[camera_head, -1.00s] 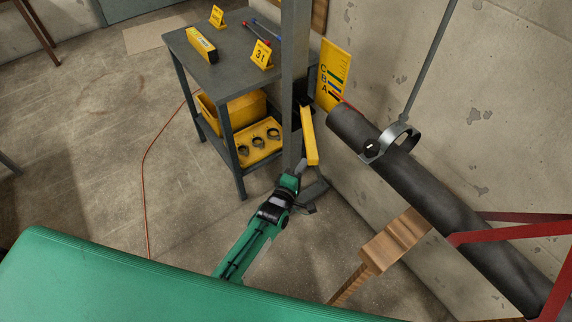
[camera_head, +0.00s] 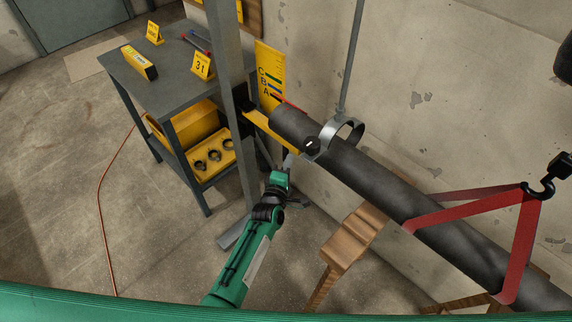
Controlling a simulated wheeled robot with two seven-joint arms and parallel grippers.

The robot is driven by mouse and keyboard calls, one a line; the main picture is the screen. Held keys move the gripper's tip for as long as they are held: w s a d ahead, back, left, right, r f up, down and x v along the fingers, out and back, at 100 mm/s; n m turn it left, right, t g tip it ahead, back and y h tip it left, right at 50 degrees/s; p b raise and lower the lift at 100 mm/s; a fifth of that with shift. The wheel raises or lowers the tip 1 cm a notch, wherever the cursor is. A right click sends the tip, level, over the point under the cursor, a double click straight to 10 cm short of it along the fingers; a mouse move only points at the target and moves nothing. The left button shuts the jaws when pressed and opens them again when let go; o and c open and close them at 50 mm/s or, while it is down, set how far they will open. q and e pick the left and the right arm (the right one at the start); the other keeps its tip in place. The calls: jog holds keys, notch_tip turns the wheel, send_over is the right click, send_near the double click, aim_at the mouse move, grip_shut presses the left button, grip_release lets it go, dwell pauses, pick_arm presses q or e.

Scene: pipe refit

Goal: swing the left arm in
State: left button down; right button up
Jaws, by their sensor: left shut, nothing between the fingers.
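A yellow swing arm (camera_head: 272,132) is mounted on a grey upright post (camera_head: 230,95). It points right, and its free end lies at or below the near end of the dark pipe (camera_head: 375,180). Whether it touches the pipe I cannot tell. My left gripper (camera_head: 289,162), on the green arm, is shut and empty. Its tips are close to the swing arm's free end; contact is not clear. My right gripper is out of view.
A ring clamp (camera_head: 346,131) on a rod surrounds the pipe. A red sling (camera_head: 470,212) on a hook (camera_head: 539,188) holds it farther right. A wooden trestle (camera_head: 352,238) stands below. A grey table (camera_head: 172,72) with yellow bins is left, and a concrete wall is behind.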

pick_arm(q)
jog(key=shift+w+d+r, duration=0.1)
jog(key=shift+w, duration=0.2)
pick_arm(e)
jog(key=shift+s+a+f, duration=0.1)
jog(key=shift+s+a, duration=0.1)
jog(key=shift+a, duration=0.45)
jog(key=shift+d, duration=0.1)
